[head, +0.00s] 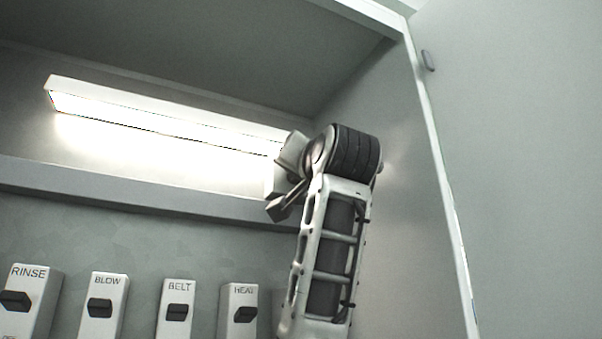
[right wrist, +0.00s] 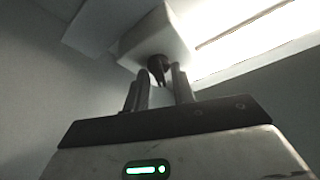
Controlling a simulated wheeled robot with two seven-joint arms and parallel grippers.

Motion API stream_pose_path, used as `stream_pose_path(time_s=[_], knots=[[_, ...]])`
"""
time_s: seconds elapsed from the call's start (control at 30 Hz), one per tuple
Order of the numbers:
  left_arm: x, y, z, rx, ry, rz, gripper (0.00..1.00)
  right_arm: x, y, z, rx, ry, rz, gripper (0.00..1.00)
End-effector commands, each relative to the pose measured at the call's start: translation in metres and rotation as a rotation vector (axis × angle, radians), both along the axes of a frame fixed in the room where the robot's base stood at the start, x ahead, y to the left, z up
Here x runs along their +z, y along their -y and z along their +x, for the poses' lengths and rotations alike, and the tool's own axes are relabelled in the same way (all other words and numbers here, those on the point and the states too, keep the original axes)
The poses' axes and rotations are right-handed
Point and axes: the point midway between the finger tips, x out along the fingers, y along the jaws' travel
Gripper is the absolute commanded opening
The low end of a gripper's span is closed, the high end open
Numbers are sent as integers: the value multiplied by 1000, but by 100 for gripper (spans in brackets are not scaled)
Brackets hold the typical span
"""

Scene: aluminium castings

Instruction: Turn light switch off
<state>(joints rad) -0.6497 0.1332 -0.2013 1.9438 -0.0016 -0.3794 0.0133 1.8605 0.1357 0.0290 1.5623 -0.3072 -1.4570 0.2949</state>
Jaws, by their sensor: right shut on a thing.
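A long light bar (head: 170,125) glows white under the top of the cabinet, and its lit strip (right wrist: 250,40) also shows in the right wrist view. A white switch box (right wrist: 158,38) sits beside the lamp's end, with a dark switch lever (right wrist: 158,64) sticking out of it. My right gripper (right wrist: 160,88) is at the lever, its two fingers on either side of the lever's tip and shut on it. In the head view my right wrist hides most of the box and the fingertips' contact. My left gripper is not in view.
Below the shelf edge (head: 120,190) stands a row of white switch boxes with black levers: RINSE (head: 30,290), BLOW (head: 103,300), BELT (head: 176,305) and HEAT (head: 240,305). My right forearm partly covers the area beside HEAT. A side wall with a pale edge (head: 440,170) rises to the right.

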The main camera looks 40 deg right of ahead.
Motion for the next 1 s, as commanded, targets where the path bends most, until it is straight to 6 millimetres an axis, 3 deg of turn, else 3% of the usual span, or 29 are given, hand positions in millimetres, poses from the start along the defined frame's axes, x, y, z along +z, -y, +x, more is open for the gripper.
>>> stream_pose_path(time_s=[1.0], knots=[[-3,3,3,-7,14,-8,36,0,3,-1,-1,-258,-802,2]])
